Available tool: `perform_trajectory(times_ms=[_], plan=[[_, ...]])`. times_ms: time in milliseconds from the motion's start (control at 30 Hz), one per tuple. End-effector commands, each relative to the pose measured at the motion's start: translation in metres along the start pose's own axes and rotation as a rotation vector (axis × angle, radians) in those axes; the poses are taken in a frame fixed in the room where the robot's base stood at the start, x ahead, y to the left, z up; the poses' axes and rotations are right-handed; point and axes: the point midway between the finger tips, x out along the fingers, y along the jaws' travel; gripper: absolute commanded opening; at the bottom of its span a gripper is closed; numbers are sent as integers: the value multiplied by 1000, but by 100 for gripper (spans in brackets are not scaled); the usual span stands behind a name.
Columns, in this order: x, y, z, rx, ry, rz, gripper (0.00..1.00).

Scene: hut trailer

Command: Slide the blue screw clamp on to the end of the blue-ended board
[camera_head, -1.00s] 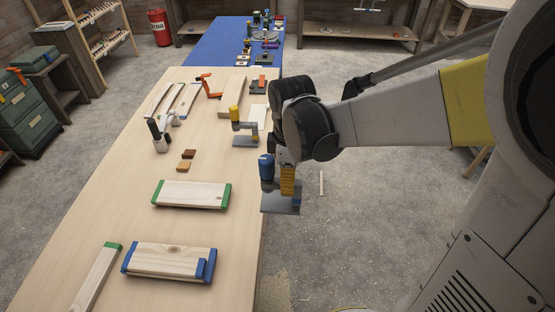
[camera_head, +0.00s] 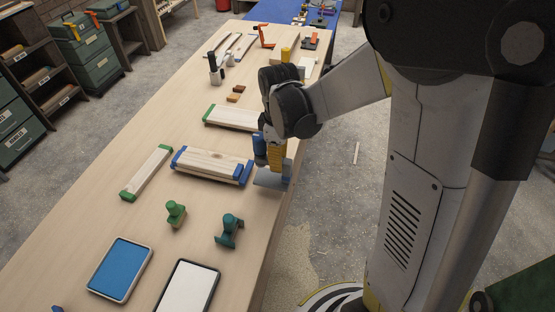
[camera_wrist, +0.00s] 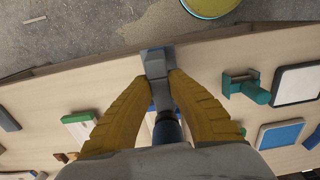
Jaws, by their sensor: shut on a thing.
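The blue screw clamp, with a blue handle (camera_head: 260,149) and a flat grey frame (camera_head: 268,180), is held in my gripper (camera_head: 279,163). In the wrist view the clamp's grey bar (camera_wrist: 155,63) sits between my yellow fingers, which are shut on it. The blue-ended board (camera_head: 212,165) lies on the workbench, stacked on another piece. The clamp is just right of the board's right blue end (camera_head: 244,172), near the bench's right edge. I cannot tell whether they touch. In the wrist view my fingers and the clamp hide most of that board.
A green-ended board (camera_head: 232,117) lies behind and another (camera_head: 147,172) to the left. Green clamp-like tools (camera_head: 175,213) (camera_head: 229,230), a blue tray (camera_head: 121,268) and a white tray (camera_head: 188,289) are in front. Bare bench (camera_head: 95,220) lies at left.

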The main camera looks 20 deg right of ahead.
Motion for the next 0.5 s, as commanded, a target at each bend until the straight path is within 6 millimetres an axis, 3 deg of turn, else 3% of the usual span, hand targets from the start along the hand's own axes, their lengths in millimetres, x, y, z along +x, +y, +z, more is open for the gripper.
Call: perform_trajectory(times_ms=[500], plan=[[31, 0, 0, -1, 0, 0, 0]])
